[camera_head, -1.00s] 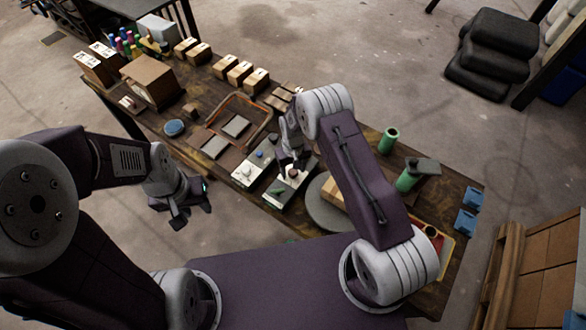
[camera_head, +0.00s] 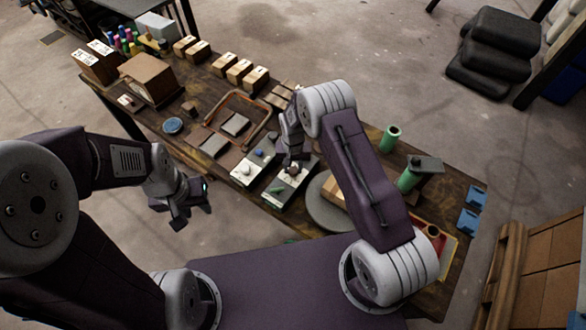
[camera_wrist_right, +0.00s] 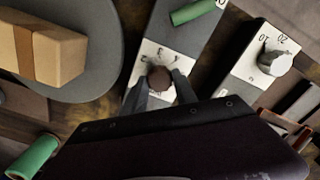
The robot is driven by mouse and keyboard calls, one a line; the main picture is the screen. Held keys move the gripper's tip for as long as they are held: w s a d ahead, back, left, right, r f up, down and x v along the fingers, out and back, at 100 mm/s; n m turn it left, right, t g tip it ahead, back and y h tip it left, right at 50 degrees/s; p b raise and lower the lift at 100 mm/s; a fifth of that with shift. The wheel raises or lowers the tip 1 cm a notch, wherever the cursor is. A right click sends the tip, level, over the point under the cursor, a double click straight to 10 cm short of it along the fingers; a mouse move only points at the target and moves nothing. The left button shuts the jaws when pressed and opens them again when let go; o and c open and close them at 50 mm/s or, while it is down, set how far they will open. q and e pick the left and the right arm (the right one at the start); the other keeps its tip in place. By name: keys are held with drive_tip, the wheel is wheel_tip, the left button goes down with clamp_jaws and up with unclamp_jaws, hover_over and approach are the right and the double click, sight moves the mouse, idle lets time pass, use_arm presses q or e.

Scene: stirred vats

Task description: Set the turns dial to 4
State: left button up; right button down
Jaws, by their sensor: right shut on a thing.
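A dial with a dark brown knob (camera_wrist_right: 160,78) sits on a white face (camera_wrist_right: 146,58) of a grey control box (camera_wrist_right: 184,38), which also carries a green bar (camera_wrist_right: 192,12). My right gripper (camera_wrist_right: 161,88) has its fingers on both sides of this knob and is shut on it. Marks around the knob are too small to read. In the head view this box (camera_head: 283,199) stands near the table's front edge, under my right gripper (camera_head: 293,164). My left gripper (camera_head: 190,210) is open and empty off the table's front edge.
A round grey disc (camera_wrist_right: 100,75) bears a wooden block (camera_wrist_right: 45,48) beside the box. Green cylinders (camera_head: 389,139) stand to the right. An orange-brown frame (camera_head: 262,108), a blue disc (camera_head: 173,125) and several small cartons (camera_head: 239,71) lie further left and back.

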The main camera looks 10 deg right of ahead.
drive_tip(key=m+b, duration=0.1)
drive_tip(key=m, duration=0.2)
drive_tip(key=shift+m, duration=0.4)
drive_tip(key=m, duration=0.3)
drive_tip(key=shift+m+b, duration=0.3)
drive_tip(key=shift+b, duration=0.1)
drive_tip(key=m, duration=0.3)
drive_tip(key=shift+r+m+b, duration=0.1)
drive_tip(key=shift+m+b, duration=0.35)
drive_tip(key=shift+m, duration=1.15)
drive_tip(key=shift+w, duration=0.1)
drive_tip(key=c, duration=1)
unclamp_jaws()
drive_tip(key=shift+c, duration=0.2)
drive_tip(key=shift+o, duration=0.4)
drive_tip(key=shift+a, duration=0.1)
